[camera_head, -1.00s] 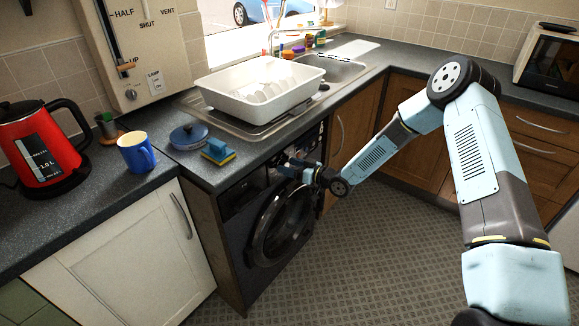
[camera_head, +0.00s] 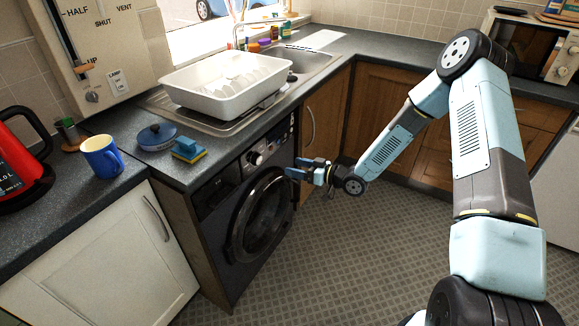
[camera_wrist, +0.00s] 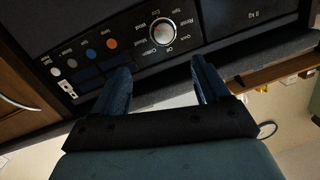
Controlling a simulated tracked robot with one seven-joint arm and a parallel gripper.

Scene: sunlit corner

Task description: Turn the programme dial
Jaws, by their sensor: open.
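The programme dial (camera_head: 255,158) is a round pale knob on the control panel of the dark washing machine (camera_head: 213,222), under the worktop. In the wrist view the dial (camera_wrist: 162,32) is silver with a reddish mark, ringed by printed words such as Cotton, Wool, Rinse, Spin and Off, which appear upside down. My gripper (camera_head: 291,169) is open and empty, in front of the machine and right of the dial in the head view. In the wrist view its two blue fingers (camera_wrist: 160,68) stand apart below the dial, not touching it.
Several coloured buttons (camera_wrist: 111,44) line the panel beside the dial. The round door (camera_head: 258,215) is below the panel. The floor (camera_head: 370,240) is clear.

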